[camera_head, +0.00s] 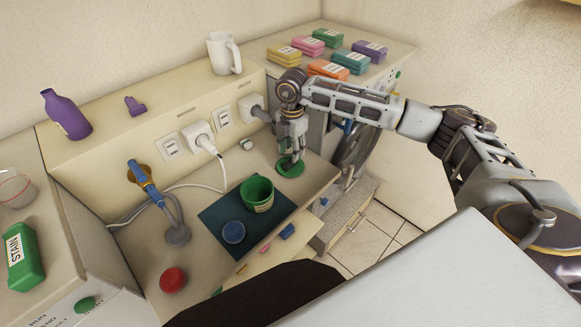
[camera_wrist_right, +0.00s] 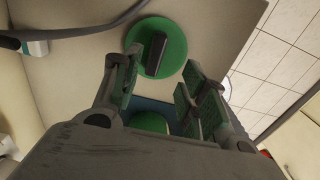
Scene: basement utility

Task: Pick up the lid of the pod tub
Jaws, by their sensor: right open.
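The lid (camera_head: 284,171), a round green disc, lies flat on the counter. In the wrist view the lid (camera_wrist_right: 176,65) shows a dark bar handle (camera_wrist_right: 156,53) across its middle. The green pod tub (camera_head: 257,190) stands open on a dark teal mat, in front and to the left of the lid; a part of the tub (camera_wrist_right: 152,122) shows between my fingers in the wrist view. My right gripper (camera_head: 293,155) points down over the lid; in the wrist view the gripper (camera_wrist_right: 162,84) is open and empty, with the handle ahead of its fingers. My left gripper is out of view.
A blue round thing (camera_head: 233,232) lies on the mat (camera_head: 213,217) by the tub. A red ball-like knob (camera_head: 172,280) is nearer me. The counter's right edge is close to the lid.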

